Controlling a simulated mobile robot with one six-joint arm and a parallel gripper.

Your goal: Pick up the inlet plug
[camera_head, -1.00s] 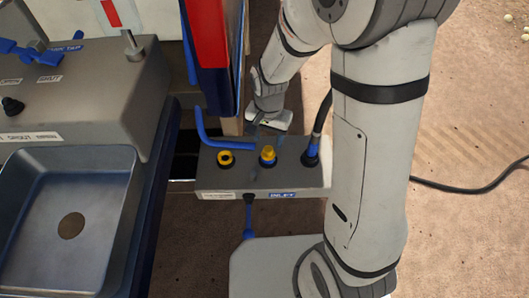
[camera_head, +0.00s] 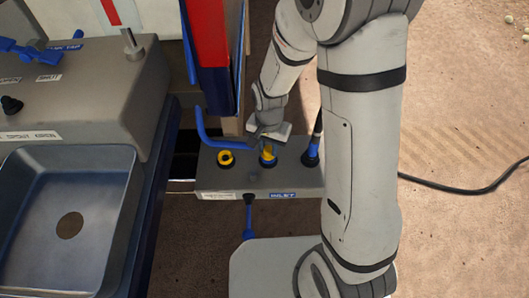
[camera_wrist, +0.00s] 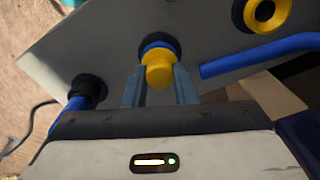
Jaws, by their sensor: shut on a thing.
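The yellow inlet plug (camera_head: 267,155) stands in the middle socket of the grey block, partly hidden by my gripper in the head view. My gripper (camera_head: 267,140) is at the plug from above and behind. In the wrist view the yellow plug (camera_wrist: 158,72) sits between the two grey fingers of my gripper (camera_wrist: 160,84), which are shut on it. A blue and black collar shows around its base, still at the block face.
The grey block (camera_head: 235,180) also has an open yellow-ringed port (camera_head: 225,159) and a blue connector with a black cable (camera_head: 311,153). A blue bent pipe (camera_head: 202,128) rises beside it. A sink (camera_head: 70,185) stands at left.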

